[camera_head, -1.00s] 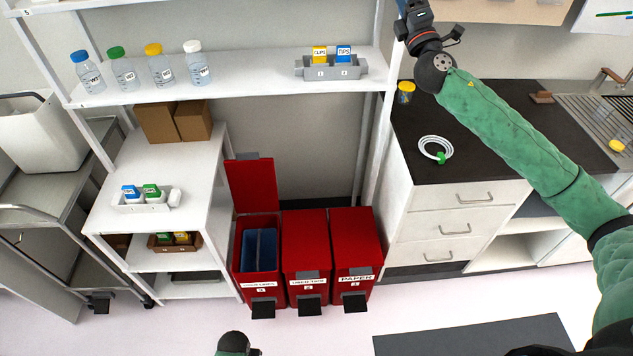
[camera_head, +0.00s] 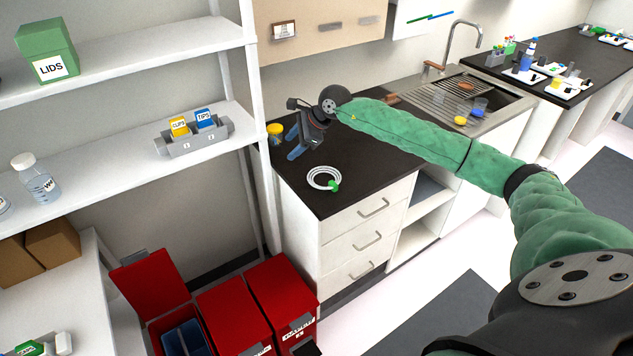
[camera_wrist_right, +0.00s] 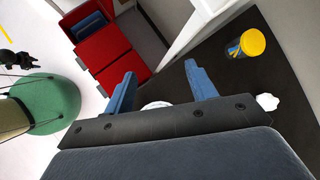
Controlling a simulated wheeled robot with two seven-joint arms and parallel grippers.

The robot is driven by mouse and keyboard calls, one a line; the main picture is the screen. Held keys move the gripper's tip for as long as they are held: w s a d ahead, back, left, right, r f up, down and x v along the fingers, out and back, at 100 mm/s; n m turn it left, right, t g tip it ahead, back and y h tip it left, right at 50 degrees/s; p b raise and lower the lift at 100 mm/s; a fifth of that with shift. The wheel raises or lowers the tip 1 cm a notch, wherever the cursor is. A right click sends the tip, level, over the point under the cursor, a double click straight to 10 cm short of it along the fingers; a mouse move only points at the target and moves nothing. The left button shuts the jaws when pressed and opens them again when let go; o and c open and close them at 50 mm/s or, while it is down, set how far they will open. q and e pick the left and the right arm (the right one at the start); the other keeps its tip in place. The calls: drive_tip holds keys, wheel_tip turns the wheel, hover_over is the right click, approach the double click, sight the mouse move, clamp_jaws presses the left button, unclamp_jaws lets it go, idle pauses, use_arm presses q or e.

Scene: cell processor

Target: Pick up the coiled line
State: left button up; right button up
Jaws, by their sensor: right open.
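The coiled line (camera_head: 323,178) is a white coil with a green clip at its front right. It lies flat on the dark counter. My right gripper (camera_head: 294,144) is above the counter, behind and left of the coil and apart from it. Its blue fingers are open and empty. In the right wrist view the gripper (camera_wrist_right: 160,86) shows its fingers spread, with a white curved edge, probably the coil (camera_wrist_right: 155,105), low between them and mostly hidden by the gripper body.
A yellow-lidded jar (camera_head: 275,134) stands close behind my right gripper, by the shelf post. A sink (camera_head: 470,92) is at the counter's right. Red bins (camera_head: 235,312) stand below to the left. A shelf holds a grey label rack (camera_head: 192,143). The counter around the coil is clear.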

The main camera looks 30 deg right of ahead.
drive_tip(key=s+d+f+n+g+h, duration=0.1)
drive_tip(key=s+d+f+g+h, duration=0.15)
drive_tip(key=d, duration=0.25)
drive_tip(key=n+g+h, duration=0.3)
hover_over(333, 183)
drive_tip(key=shift+d+f, duration=0.1)
drive_tip(key=shift+f, duration=0.75)
drive_tip(key=shift+f+p, duration=0.7)
drive_tip(key=shift+f, duration=0.65)
wheel_tip(333, 183, down, 4)
drive_tip(key=p, duration=0.3)
drive_tip(key=shift+p, duration=0.4)
use_arm(q)
drive_tip(key=s+a+f+t, duration=0.1)
drive_tip(key=s+a+f, duration=0.1)
drive_tip(key=s, duration=0.6)
drive_tip(key=shift+a+f, duration=0.3)
drive_tip(key=shift+f, duration=0.6)
use_arm(e)
drive_tip(key=shift+f, duration=0.6)
use_arm(q)
drive_tip(key=shift+s, duration=0.1)
drive_tip(key=shift+d, duration=0.1)
use_arm(e)
drive_tip(key=c, duration=1.1)
